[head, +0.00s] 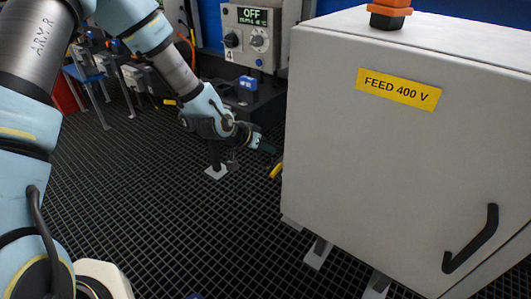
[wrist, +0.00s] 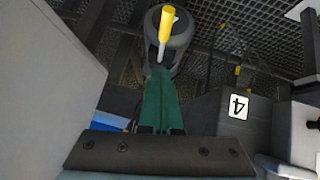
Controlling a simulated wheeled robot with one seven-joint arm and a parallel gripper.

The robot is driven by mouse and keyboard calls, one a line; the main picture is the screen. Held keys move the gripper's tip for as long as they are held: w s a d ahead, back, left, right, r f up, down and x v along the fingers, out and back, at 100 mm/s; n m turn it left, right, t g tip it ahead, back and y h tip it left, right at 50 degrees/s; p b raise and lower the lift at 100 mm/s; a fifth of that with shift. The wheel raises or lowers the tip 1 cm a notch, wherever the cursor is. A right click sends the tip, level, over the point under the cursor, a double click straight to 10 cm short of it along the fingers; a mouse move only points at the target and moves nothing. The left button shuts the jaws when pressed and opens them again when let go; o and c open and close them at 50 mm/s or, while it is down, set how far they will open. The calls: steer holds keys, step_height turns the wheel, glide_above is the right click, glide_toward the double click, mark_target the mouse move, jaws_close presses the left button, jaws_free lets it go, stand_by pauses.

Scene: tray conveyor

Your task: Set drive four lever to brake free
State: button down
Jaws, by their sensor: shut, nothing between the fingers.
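The drive lever with a yellow grip (wrist: 167,22) stands on a dark rounded housing (wrist: 178,45) at the top of the wrist view. Its yellow end also shows in the head view (head: 276,170), beside the feed cabinet's left edge. A plate with the number 4 (wrist: 238,106) is on the grey body to the right of the housing. My gripper (wrist: 160,72) has green fingers, shut and empty. Its tips are close to the lever's pale stem; I cannot tell whether they touch. In the head view my gripper (head: 267,149) is just above the yellow end, and the housing is mostly hidden.
A large grey cabinet (head: 350,150) labelled FEED 400 V fills the right, close to my gripper. Behind, a control box (head: 252,42) marked 4 reads OFF, with a blue part (head: 249,83) below. The grid floor (head: 150,200) is open at left.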

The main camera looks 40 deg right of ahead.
steer(key=a+f+v, duration=0.1)
steer(key=v, duration=0.9)
steer(key=shift+s+a, duration=0.15)
steer(key=shift+s, duration=0.05)
